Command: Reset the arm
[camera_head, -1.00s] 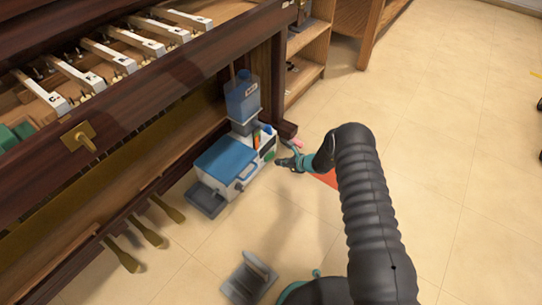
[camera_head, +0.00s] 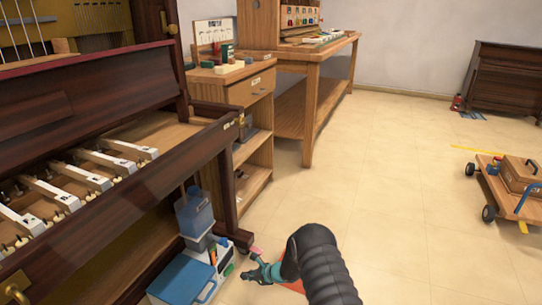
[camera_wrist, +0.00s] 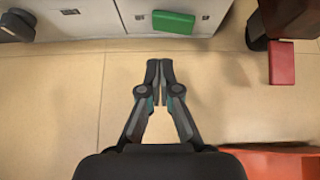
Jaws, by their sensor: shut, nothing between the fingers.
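My gripper (camera_wrist: 159,72) is shut and empty in the wrist view, with its fingertips together above bare floor. In the head view my gripper (camera_head: 250,275) is low at the bottom middle, at the end of my black ribbed arm, just right of a white caddy with a blue lid (camera_head: 183,280). The piano (camera_head: 130,190) stands at the left, with several white lettered keys (camera_head: 95,178) showing in its open front.
A blue bottle (camera_head: 195,215) stands by the caddy. A wooden cabinet (camera_head: 255,150) and workbench (camera_head: 318,60) are behind. A wheeled cart (camera_head: 505,190) is at the right. A red block (camera_wrist: 282,63) lies ahead. The middle floor is clear.

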